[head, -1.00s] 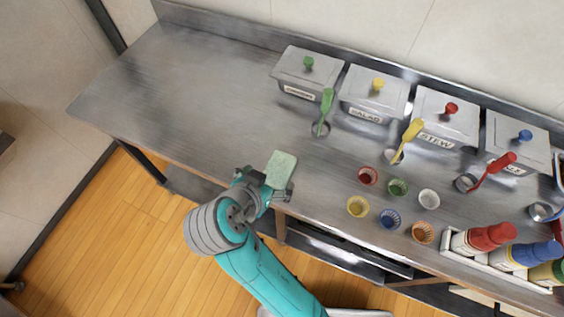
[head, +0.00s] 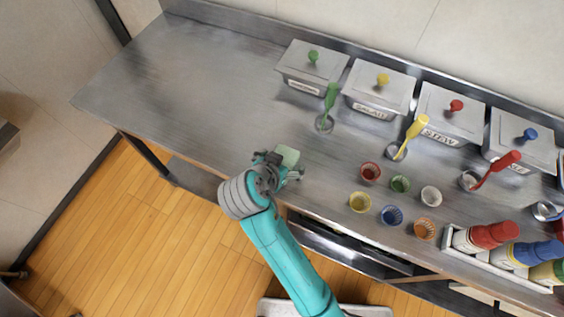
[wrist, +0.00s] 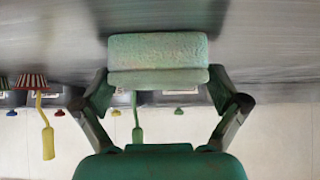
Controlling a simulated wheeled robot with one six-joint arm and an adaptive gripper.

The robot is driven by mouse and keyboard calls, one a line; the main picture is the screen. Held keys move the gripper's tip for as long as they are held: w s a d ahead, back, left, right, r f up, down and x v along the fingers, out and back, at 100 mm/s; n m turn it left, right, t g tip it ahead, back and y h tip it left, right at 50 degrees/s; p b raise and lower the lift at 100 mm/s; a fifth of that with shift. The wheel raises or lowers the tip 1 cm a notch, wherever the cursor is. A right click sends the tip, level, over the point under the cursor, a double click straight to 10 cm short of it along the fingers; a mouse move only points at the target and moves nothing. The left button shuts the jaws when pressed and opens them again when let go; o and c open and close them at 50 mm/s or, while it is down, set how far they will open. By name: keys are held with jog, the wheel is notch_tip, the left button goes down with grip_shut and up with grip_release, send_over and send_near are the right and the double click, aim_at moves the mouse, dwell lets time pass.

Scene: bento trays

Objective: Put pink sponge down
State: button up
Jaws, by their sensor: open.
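The sponge looks pale green in these pictures, not pink; its far end (head: 288,154) shows on the steel counter near the front edge. My gripper (head: 281,166) is over its near part and hides it. In the wrist view the sponge (wrist: 158,50) lies between the two fingers of my gripper (wrist: 159,78), which are spread wide. The fingers are open, one at each side of the sponge. Whether either finger touches it I cannot tell.
Small colored cups (head: 392,215) stand to the right of my gripper. Lidded steel bins (head: 380,92) line the back, with ladles (head: 328,105) in front. A rack of bottles (head: 485,237) is at the right. The counter's left part (head: 190,90) is clear.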

jog(key=c, duration=0.8)
jog(key=shift+r, duration=0.15)
jog(key=shift+c, duration=0.3)
